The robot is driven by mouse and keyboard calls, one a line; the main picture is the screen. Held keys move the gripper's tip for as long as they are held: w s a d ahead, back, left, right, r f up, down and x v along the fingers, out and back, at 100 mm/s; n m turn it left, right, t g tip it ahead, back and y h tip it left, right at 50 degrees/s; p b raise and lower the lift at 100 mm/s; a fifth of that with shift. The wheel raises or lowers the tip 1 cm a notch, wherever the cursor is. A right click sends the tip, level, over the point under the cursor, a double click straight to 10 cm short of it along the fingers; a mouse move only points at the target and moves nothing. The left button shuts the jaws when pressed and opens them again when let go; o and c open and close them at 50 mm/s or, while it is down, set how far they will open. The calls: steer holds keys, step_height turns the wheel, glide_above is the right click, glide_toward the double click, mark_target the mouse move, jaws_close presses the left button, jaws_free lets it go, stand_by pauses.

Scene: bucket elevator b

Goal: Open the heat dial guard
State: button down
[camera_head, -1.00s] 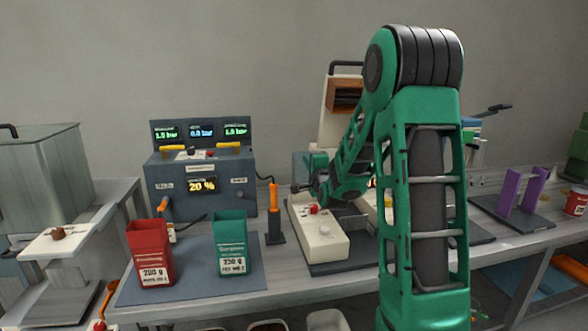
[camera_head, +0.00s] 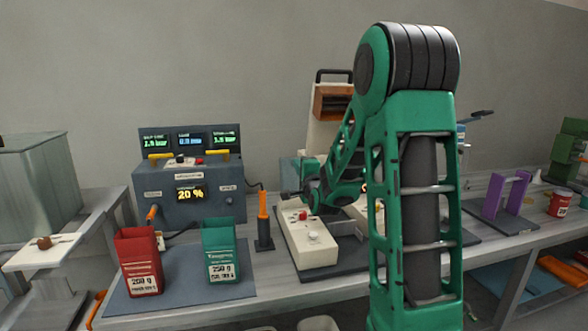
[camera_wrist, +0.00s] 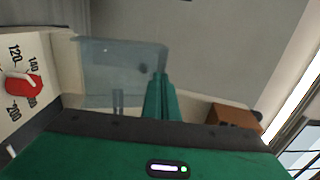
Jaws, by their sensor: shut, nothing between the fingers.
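The heat dial guard (camera_wrist: 122,68) is a clear, bluish panel in the wrist view. It stands out from the edge of a cream panel (camera_wrist: 48,48). The red heat dial (camera_wrist: 22,86), with numbers around it, shows uncovered by the guard at the left. My gripper (camera_wrist: 160,78) is shut and empty, its green fingers at the guard's right edge; I cannot tell whether they touch. In the head view, the clear guard (camera_head: 288,169) shows faintly left of the cream sealing machine, and my gripper (camera_head: 291,194) is in front of it, partly hidden by my arm.
Red (camera_head: 140,262) and teal (camera_head: 220,248) bags stand on a mat. A dark control box (camera_head: 188,192) is behind. A purple stand (camera_head: 506,196) is at right.

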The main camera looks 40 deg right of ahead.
steer(key=s+a+r, duration=0.1)
steer(key=s+a, duration=0.1)
steer(key=s, duration=0.5)
steer(key=shift+s+a+r, duration=0.2)
steer(key=shift+a+r, duration=0.15)
steer(key=s+a+f+n+g+y, duration=0.35)
steer(key=s+f+n+g, duration=0.55)
steer(key=s+f, duration=0.3)
steer(key=s+a+f+n+g+y, duration=0.1)
steer(key=s+a+n+g, duration=0.2)
steer(key=s, duration=0.9)
steer(key=s+a+f+n+g+y, duration=0.1)
steer(key=s+a+g, duration=0.4)
steer(key=s, duration=0.8)
steer(key=n+y, duration=0.1)
steer(key=n, duration=0.1)
steer(key=shift+s+a+f+n+g, duration=0.15)
steer(key=shift+a+f+n+g, duration=0.15)
steer(key=shift+f+n, duration=0.1)
